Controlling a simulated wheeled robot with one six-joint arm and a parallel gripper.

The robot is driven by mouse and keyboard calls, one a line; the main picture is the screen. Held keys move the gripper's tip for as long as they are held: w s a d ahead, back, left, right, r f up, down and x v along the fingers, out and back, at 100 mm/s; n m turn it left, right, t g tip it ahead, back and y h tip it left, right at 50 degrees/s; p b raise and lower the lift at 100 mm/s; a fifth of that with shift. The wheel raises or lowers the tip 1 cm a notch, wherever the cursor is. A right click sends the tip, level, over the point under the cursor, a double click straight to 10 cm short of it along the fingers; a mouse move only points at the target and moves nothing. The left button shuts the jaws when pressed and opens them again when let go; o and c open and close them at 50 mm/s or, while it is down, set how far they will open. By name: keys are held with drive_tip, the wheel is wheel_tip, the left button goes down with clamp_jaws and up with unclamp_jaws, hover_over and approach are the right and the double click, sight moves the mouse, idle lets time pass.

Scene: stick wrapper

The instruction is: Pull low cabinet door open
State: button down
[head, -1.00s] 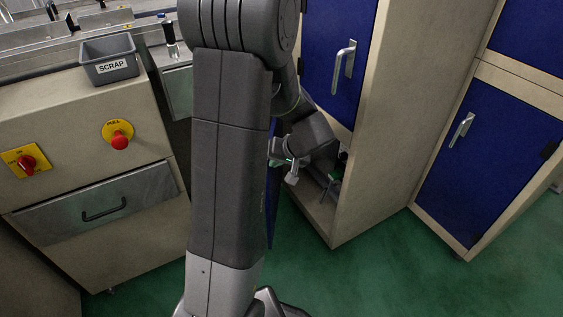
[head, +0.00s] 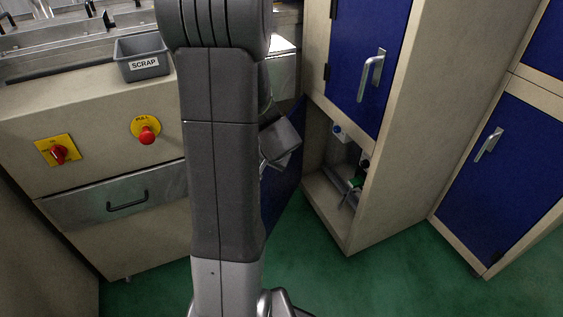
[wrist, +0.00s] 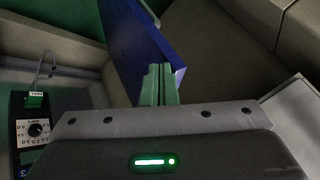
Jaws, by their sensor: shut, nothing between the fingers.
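The low cabinet door (head: 284,198) is a blue panel that stands swung open on the left of the cabinet's lower compartment (head: 333,200). My arm hides part of it in the head view. In the wrist view the door (wrist: 132,38) shows as a blue panel running up to the fingers. My gripper (wrist: 160,72) is shut with nothing between its fingers. Its fingertips are close to the door's edge; I cannot tell whether they touch. In the head view my wrist is beside the door and the fingertips are mostly hidden.
Inside the compartment are pipes and a dark control box with a dial (wrist: 38,130). An upper blue door (head: 368,62) with a handle is shut above. Another blue cabinet (head: 490,190) stands right. A beige machine with a scrap bin (head: 142,60) stands left. Green floor is clear in front.

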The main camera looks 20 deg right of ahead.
drive_tip(key=w+a+p, duration=0.3)
drive_tip(key=w+a, duration=0.5)
drive_tip(key=shift+w, duration=0.25)
drive_tip(key=shift+s+d, duration=0.1)
